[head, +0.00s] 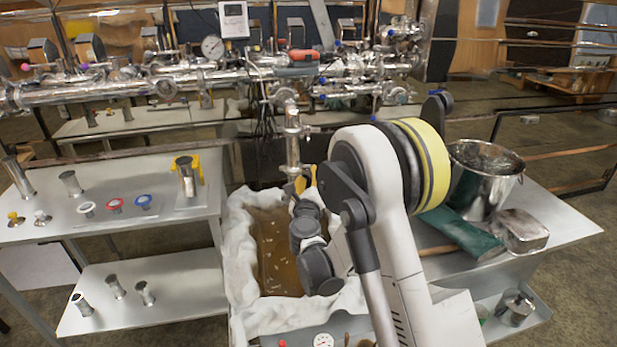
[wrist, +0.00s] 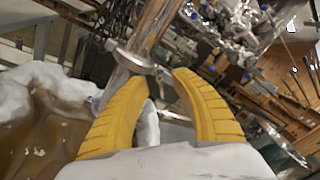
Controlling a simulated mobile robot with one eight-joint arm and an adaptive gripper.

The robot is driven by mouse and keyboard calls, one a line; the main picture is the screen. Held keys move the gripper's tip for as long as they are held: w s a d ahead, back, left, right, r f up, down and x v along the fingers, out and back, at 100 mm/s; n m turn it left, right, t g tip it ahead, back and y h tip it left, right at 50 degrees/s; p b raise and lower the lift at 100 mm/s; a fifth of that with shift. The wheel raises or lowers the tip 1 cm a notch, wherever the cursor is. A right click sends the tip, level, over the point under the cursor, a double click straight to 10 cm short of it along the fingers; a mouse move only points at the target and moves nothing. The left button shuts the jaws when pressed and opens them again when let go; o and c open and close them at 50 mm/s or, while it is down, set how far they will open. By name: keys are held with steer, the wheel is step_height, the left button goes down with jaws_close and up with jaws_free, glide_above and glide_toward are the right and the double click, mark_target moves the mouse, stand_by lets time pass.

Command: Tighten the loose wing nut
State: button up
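A vertical steel pipe (head: 292,140) hangs from the manifold over the pan. A clamp ring (wrist: 135,60) circles the pipe in the wrist view. A small metal part (wrist: 161,78) sticks out from the ring and looks like its wing nut; its details are too small to tell. My gripper (wrist: 160,80) has two yellow fingers, apart, with their tips on either side of this part. I cannot tell whether they touch it. In the head view, my gripper (head: 306,180) is at the pipe's lower end, and my arm partly hides the area.
A pan of brown liquid (head: 275,250) with a white crusted rim lies below. A left steel table (head: 60,212) bears several fittings and coloured rings. A steel bucket (head: 483,180), green cloth (head: 462,235) and metal box (head: 520,230) stand right. Horizontal pipework (head: 130,88) crosses above.

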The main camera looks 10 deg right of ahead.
steer(key=v, duration=0.7)
steer(key=shift+s, duration=0.2)
